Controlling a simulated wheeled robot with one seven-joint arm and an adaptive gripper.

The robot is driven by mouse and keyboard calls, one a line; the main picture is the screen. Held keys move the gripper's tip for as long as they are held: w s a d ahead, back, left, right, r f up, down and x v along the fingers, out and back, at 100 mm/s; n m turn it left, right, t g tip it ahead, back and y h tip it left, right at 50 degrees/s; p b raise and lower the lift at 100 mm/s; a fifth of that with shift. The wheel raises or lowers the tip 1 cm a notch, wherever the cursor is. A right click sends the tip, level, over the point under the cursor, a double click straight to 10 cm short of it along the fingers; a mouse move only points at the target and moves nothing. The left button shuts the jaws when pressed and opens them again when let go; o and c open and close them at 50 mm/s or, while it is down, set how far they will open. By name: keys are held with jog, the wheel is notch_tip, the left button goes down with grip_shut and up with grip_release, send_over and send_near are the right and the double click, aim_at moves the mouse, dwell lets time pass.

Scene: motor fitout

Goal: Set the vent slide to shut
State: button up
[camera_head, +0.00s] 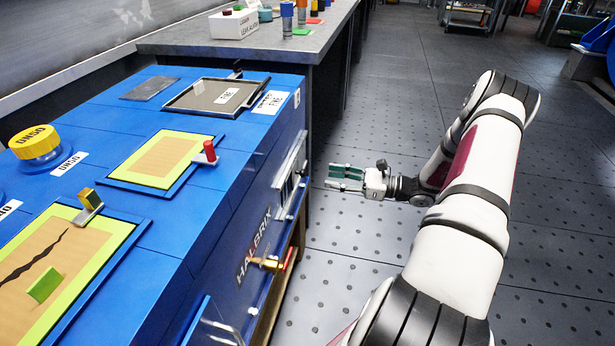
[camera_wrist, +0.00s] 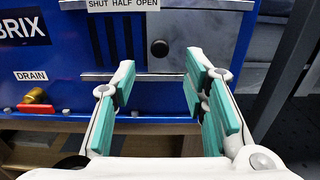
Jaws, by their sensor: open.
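The vent slide (camera_wrist: 185,30) is a grey metal plate on the blue cabinet front, with a round black knob (camera_wrist: 159,48). A label (camera_wrist: 123,5) above reads SHUT, HALF, OPEN from left to right. The knob stands by the OPEN end, and dark slots (camera_wrist: 120,40) show uncovered to its left. In the head view the vent (camera_head: 290,182) shows at a steep angle on the cabinet's side. My gripper (camera_wrist: 160,80) is open and empty, its green-padded fingers either side of the knob in the wrist picture, apparently short of it. It also shows in the head view (camera_head: 345,178).
A brass drain valve with a red handle (camera_wrist: 37,101) sticks out at lower left, below the HALBRIX plate (camera_head: 254,245). A metal handle (camera_head: 222,333) projects nearer. A wooden ledge (camera_wrist: 75,127) runs under the cabinet. The floor (camera_head: 340,240) right of the cabinet is clear.

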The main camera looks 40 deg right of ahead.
aim_at(305, 173)
jog(key=b+x, duration=0.2)
jog(key=x, duration=0.6)
jog(key=shift+w, duration=0.1)
grip_shut()
